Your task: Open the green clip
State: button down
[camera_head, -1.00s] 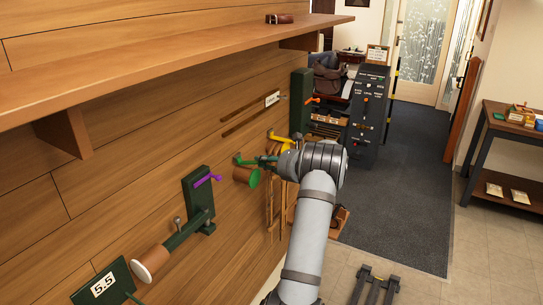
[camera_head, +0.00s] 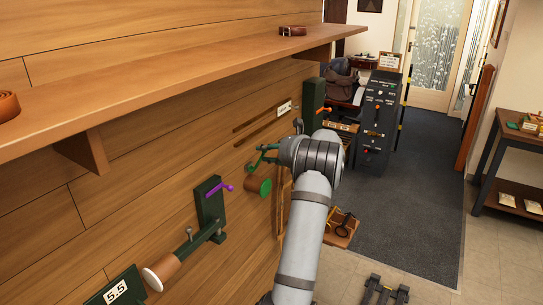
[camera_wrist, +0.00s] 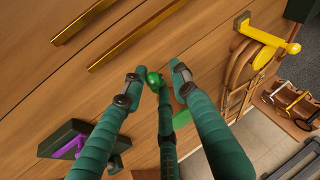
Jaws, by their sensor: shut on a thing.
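My wrist partly hides the clip's far side in the head view.
A purple lever (camera_head: 220,187) sits on a green bracket to the left. A yellow lever (camera_wrist: 262,38) is to the right in the wrist view. A wooden shelf (camera_head: 170,80) overhangs the wall. A black cabinet (camera_head: 378,118) stands beyond my arm.

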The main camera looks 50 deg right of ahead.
jog(key=shift+w+a+r, duration=0.5)
jog(key=shift+w+r, duration=0.1)
jog(key=shift+w, duration=0.05)
jog(key=c, duration=1.7)
grip_release()
jog(key=shift+f, duration=0.1)
jog(key=shift+s+d, duration=0.15)
jog(key=shift+s, duration=0.35)
jog(key=v, duration=1.2)
jog(key=shift+s+d+f, duration=0.1)
jog(key=shift+d+f, duration=0.2)
jog(key=shift+d, duration=0.05)
jog(key=shift+f, duration=0.1)
